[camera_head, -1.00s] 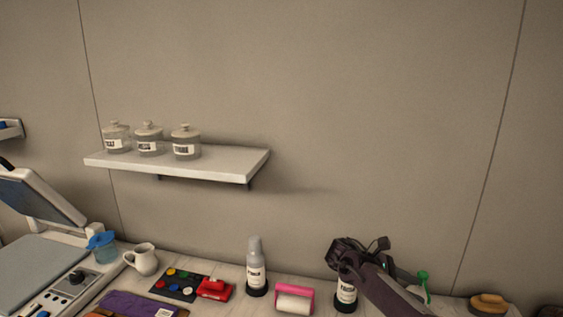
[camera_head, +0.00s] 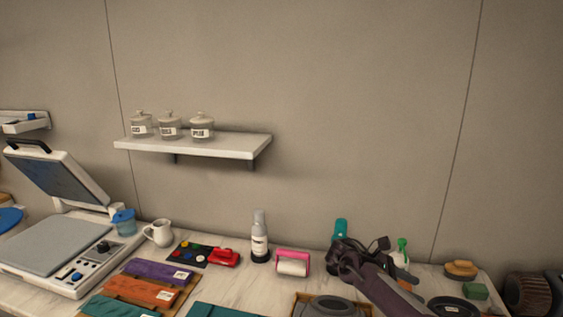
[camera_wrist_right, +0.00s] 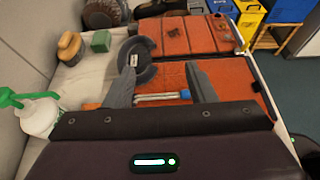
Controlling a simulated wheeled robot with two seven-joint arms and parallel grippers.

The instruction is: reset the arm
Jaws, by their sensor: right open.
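My right gripper (camera_head: 352,255) is raised over the right part of the table in the head view, in front of a teal-capped bottle (camera_head: 340,229). In the right wrist view its two grey fingers (camera_wrist_right: 162,88) stand apart with nothing between them. Beyond and below them lie orange boards (camera_wrist_right: 232,72), a dark round dish with a label (camera_wrist_right: 136,62) and a small metal tool (camera_wrist_right: 162,97). My left gripper is not in the frames.
The table (camera_head: 205,284) holds a heat press (camera_head: 62,244) at left, a white pitcher (camera_head: 159,233), a labelled bottle (camera_head: 260,238), a pink roller (camera_head: 292,263) and a brush (camera_head: 461,268). A wall shelf (camera_head: 195,145) with jars hangs above.

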